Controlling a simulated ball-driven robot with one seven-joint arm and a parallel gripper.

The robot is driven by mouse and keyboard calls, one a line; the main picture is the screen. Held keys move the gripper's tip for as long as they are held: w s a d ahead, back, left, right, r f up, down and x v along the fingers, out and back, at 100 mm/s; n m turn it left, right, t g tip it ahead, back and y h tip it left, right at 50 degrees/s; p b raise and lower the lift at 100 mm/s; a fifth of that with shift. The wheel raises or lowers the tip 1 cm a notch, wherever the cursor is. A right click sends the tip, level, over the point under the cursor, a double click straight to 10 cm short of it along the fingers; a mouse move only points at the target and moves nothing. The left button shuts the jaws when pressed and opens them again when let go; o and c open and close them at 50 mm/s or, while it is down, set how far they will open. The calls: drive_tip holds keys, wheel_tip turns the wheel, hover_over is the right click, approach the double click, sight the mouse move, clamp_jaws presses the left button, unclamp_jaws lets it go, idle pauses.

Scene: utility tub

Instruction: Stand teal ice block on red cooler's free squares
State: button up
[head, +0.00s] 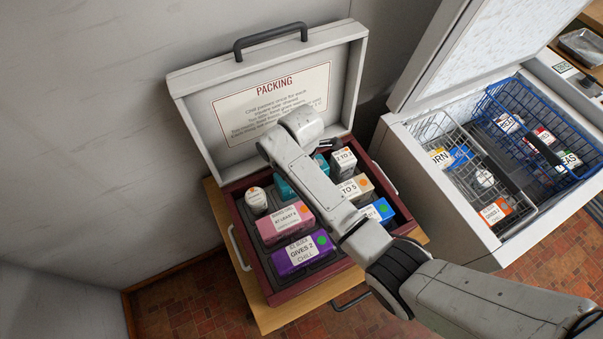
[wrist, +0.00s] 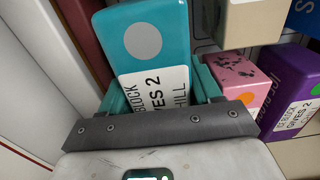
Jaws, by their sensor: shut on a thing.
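The teal ice block (wrist: 158,40), with a grey dot and a "gives 2 chill" label, is between the fingers of my gripper (wrist: 160,88), which is shut on it. In the head view a teal part of the block (head: 284,188) shows left of my arm, at the far side of the red cooler (head: 250,272). My fingertips are hidden there behind the arm. The block is close to the cooler's dark red wall in the wrist view (wrist: 82,22). Whether its base touches the cooler floor cannot be told.
The cooler holds a white bottle (head: 256,200), a pink box (head: 284,222), a purple ice block (head: 303,254), a white box (head: 343,160), a beige box (head: 356,187) and a blue block (head: 378,210). The raised lid (head: 190,108) stands behind. A freezer with wire baskets (head: 540,120) is at right.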

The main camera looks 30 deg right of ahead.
drive_tip(key=shift+f, duration=0.3)
drive_tip(key=o, duration=1.5)
drive_tip(key=shift+r, duration=0.1)
wheel_tip(320, 180, up, 13)
drive_tip(key=shift+p, duration=0.4)
